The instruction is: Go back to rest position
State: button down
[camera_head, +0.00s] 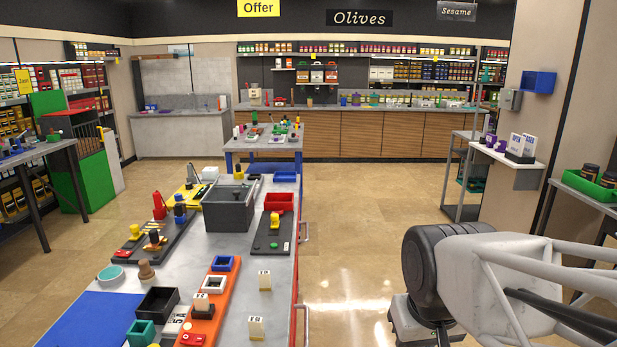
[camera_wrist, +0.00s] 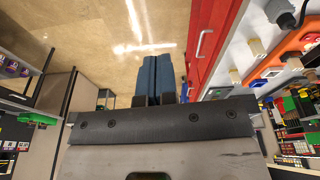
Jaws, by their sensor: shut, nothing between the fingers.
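My gripper (camera_wrist: 155,62) shows in the wrist view with its two blue fingers side by side and touching. It is shut and empty, over the open floor beside the red side of the workbench. In the head view my arm is at the lower right, clear of the workbench (camera_head: 262,322); the fingers cannot be made out there. I cannot pick out a vacuum pump for certain.
An orange board (camera_head: 218,297) with switches, a black bin (camera_head: 158,303) and a grey box (camera_head: 229,207) stand on the workbench. A white wall shelf (camera_head: 507,165) and a side table (camera_head: 590,190) are at the right. The floor between is free.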

jog(key=shift+m, duration=0.6)
jog(key=s, duration=0.1)
jog(key=s+d, duration=0.2)
jog(key=shift+s+d+f, duration=0.15)
jog(key=shift+s+f, duration=0.1)
jog(key=shift+f, duration=0.05)
